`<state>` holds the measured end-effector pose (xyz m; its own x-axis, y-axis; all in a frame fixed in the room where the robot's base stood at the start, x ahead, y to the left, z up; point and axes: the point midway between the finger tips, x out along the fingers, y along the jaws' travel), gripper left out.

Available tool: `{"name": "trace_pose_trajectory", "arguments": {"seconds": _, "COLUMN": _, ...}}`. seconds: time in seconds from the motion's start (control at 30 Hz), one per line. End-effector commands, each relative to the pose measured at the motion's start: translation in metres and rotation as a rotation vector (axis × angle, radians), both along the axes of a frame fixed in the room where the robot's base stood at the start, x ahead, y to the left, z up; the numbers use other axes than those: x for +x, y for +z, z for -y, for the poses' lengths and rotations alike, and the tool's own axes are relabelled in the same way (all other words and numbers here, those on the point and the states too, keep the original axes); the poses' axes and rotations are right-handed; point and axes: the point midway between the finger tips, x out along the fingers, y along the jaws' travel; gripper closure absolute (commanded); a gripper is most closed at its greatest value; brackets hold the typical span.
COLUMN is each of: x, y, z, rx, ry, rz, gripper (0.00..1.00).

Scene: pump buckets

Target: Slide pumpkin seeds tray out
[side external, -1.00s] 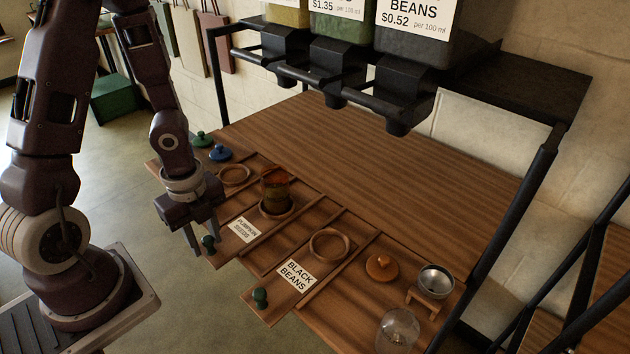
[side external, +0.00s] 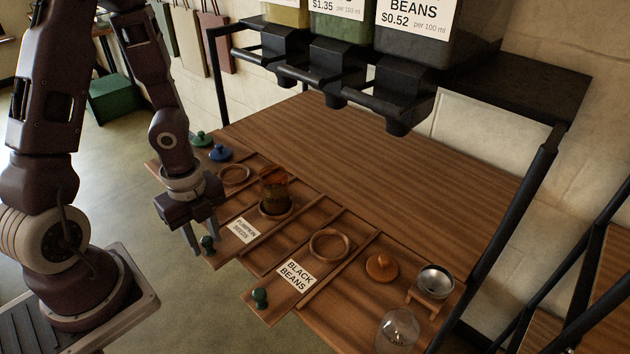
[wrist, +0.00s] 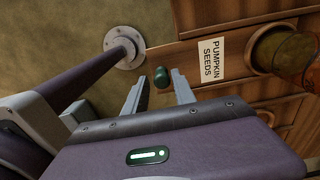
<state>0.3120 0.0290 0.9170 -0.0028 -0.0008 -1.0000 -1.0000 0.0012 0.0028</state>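The pumpkin seeds tray (side external: 222,246) is a wooden slide with a white label and a small green knob (side external: 207,242) at its front end. An amber jar (side external: 274,191) stands upright on the tray's inner end. My gripper (side external: 203,243) is at the front of this tray, with its fingers apart. In the wrist view the green knob (wrist: 162,77) lies between and just beyond the two fingertips (wrist: 160,85), with gaps visible on both sides. The tray's label also shows in the wrist view (wrist: 211,60).
The black beans tray (side external: 280,296) with its own green knob lies to the right, holding an empty wooden ring (side external: 331,244). Blue (side external: 220,153) and green (side external: 200,139) lids sit at the left. A metal bowl (side external: 436,281) and glass dome (side external: 398,329) stand at the right.

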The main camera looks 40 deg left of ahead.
Motion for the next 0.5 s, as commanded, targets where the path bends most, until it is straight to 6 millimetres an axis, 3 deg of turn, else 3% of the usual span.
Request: {"name": "trace_pose_trajectory", "arguments": {"seconds": 0.5, "x": 0.001, "y": 0.064, "z": -0.002, "rx": 0.003, "ry": 0.005, "rz": 0.005, "gripper": 0.68}}
